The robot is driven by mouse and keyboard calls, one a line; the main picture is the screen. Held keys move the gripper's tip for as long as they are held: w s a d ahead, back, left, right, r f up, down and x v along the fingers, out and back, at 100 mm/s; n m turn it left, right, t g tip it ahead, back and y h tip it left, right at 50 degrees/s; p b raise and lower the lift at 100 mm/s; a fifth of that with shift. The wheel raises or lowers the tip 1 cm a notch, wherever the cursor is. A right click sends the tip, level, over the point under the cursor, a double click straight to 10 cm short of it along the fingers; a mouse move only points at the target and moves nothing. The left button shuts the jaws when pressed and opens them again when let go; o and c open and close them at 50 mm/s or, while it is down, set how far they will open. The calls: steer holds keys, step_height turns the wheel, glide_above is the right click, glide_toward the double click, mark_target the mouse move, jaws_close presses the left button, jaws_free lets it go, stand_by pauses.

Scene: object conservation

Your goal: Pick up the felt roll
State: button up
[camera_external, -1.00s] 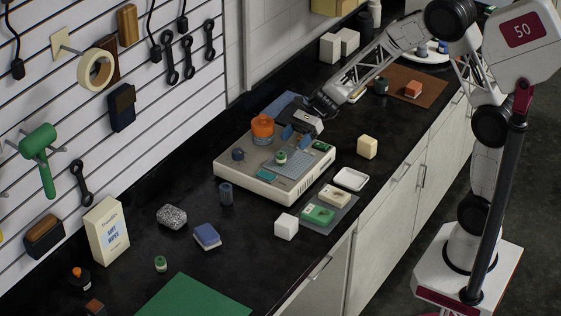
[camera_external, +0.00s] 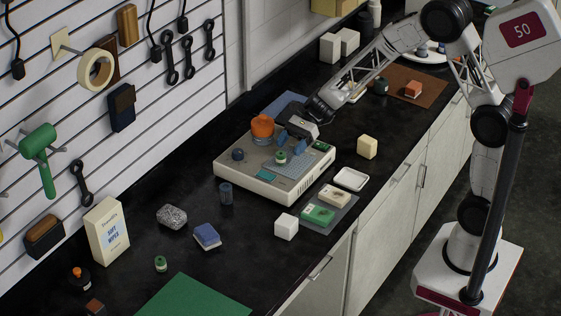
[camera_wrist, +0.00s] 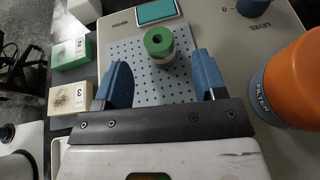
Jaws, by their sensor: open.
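A small roll with a green top and a central hole (camera_external: 281,157) stands upright on the grey perforated plate of the instrument; it also shows in the wrist view (camera_wrist: 159,44). It may be the felt roll, but its material is unclear. A dark blue-grey cylinder (camera_external: 226,194) stands on the counter in front of the instrument, and a small green-and-white roll (camera_external: 160,264) stands farther left. My gripper (camera_external: 293,141) is open above the instrument, just beyond the green-topped roll. In the wrist view its blue fingers (camera_wrist: 163,76) are apart and empty, with the roll ahead between them.
The beige instrument (camera_external: 258,190) carries an orange filter (camera_external: 262,126), close right of my gripper in the wrist view, and a dark blue knob (camera_external: 238,154). Green and cream blocks (camera_external: 318,214) lie on a grey mat nearby.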

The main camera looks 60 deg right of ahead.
mark_target(284, 152)
steer(key=shift+x, duration=2.55)
steer(key=shift+c, duration=0.3)
steer(key=c, duration=0.9)
